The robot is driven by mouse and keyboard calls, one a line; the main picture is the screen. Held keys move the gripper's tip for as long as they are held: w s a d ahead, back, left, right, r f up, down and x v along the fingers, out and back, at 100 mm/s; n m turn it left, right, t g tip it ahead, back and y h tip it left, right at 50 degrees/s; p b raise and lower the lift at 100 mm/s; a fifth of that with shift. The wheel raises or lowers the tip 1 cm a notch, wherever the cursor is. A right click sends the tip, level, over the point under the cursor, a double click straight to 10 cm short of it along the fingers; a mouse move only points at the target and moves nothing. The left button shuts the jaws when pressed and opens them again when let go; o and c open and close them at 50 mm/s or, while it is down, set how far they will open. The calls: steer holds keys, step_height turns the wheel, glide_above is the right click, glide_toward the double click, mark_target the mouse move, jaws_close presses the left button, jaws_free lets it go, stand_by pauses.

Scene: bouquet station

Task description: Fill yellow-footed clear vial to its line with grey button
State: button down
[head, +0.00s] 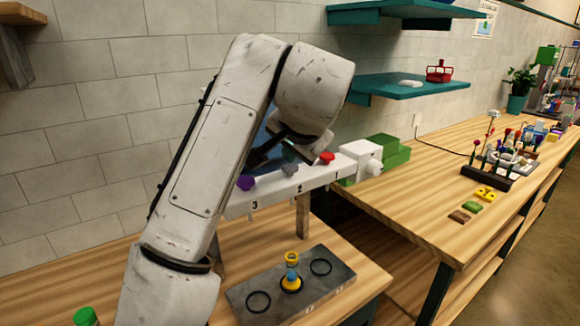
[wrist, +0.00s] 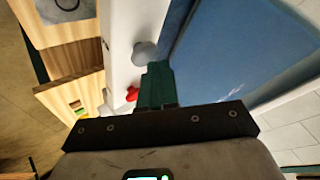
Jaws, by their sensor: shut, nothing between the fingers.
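The yellow-footed vial (head: 291,272) stands upright in the middle ring of a dark tray (head: 325,297), below the white dispenser rail (head: 285,190). It is small, with some blue and orange on it; its line and fill level are too small to tell. The grey button (head: 289,168) sits on the rail above the number 2, between a purple and a red button. My gripper (wrist: 158,68) is shut and empty, its green fingertips right beside the grey button (wrist: 144,52) in the wrist view. I cannot tell whether they touch. My arm mostly hides the gripper in the head view.
The purple button (head: 246,183) and red button (head: 327,158) flank the grey one. A white box (head: 358,160) and green block (head: 388,150) stand at the rail's right end. Teal shelves (head: 400,87) hang above. A green-capped item (head: 86,317) is front left.

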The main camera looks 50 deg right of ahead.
mark_target(292, 168)
steer(key=shift+f+b, duration=0.35)
steer(key=shift+f, duration=0.25)
stand_by(0.6)
steer(key=shift+r, duration=0.1)
steer(key=shift+r+p, duration=0.95)
steer(key=shift+r+p, duration=2.1)
steer(key=shift+r, duration=0.4)
stand_by(1.6)
